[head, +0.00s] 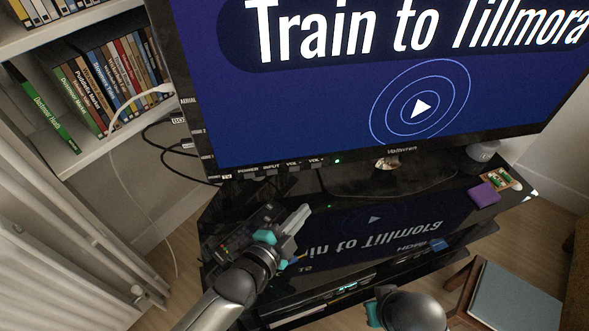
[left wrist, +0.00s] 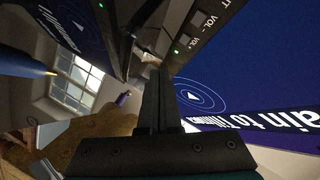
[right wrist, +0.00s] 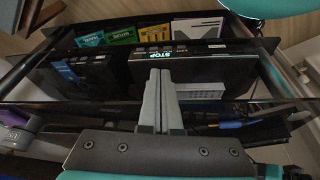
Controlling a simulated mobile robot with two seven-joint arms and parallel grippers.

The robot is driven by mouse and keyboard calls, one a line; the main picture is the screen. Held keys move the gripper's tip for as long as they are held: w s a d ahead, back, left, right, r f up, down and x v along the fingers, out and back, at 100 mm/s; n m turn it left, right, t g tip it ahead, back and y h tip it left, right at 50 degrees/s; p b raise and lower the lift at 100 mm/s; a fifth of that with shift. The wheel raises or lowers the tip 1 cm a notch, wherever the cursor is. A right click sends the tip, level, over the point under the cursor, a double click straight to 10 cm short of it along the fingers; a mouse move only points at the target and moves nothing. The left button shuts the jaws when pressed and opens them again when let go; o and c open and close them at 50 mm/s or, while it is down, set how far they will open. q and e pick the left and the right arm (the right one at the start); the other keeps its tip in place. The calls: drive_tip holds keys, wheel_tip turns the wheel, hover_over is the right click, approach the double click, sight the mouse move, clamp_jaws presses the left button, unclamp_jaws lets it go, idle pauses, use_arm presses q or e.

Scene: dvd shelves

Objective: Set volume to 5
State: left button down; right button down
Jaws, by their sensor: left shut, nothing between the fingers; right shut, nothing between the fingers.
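The black television shows "Train to Tillmora" and a play icon on its blue screen (head: 310,110). No volume number shows on the visible part. Its lower left bezel carries labels POWER, INPUT, VOL - (head: 293,163) and VOL + (head: 316,161), beside a green light. In the left wrist view, VOL - (left wrist: 208,20) and VOL + (left wrist: 194,43) show above the fingertips. My left gripper (head: 303,213) is shut and empty, below the bezel and apart from the buttons. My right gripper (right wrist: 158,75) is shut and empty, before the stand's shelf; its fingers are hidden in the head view.
The glossy black stand reflects the screen. A purple box (head: 483,195) and a small speaker (head: 484,151) are at its right. A player with a STOP display (right wrist: 155,55) and several cases lie on its shelf. A bookshelf (head: 95,150) with a white cable stands left.

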sight(294, 169)
use_arm(q)
drive_tip(key=shift+s+m, duration=0.1)
drive_tip(key=shift+m, duration=0.2)
use_arm(e)
drive_tip(key=shift+f, duration=0.15)
